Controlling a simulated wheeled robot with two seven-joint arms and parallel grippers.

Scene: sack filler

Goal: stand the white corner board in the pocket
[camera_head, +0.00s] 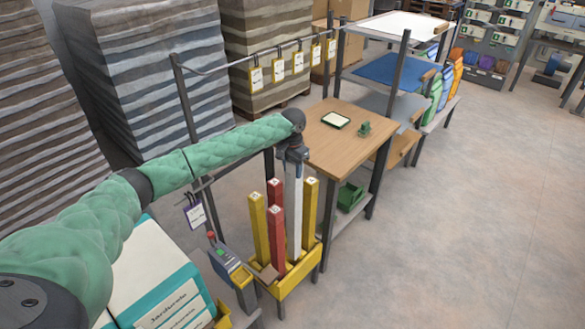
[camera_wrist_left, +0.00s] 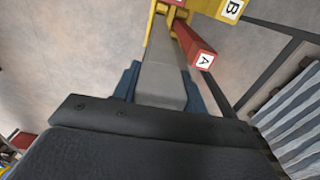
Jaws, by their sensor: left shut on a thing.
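The white corner board (camera_head: 294,215) is upright, gripped near its top by my left gripper (camera_head: 292,154). Its lower end is among the posts at the yellow holder (camera_head: 290,285); I cannot tell whether it rests on the pocket floor. Two yellow posts (camera_head: 259,225) and two red posts (camera_head: 277,240) stand in the holder around it. In the left wrist view the board (camera_wrist_left: 160,72) looks grey between the blue fingers of the gripper (camera_wrist_left: 158,92). A red post marked A (camera_wrist_left: 200,58) is beside it there. My right gripper is out of view.
A wooden table (camera_head: 335,146) with a small tray (camera_head: 336,120) and a green object (camera_head: 364,129) stands behind the holder. A control box (camera_head: 228,266) and white-and-teal sacks (camera_head: 165,275) are at left. Open floor (camera_head: 450,240) lies at right.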

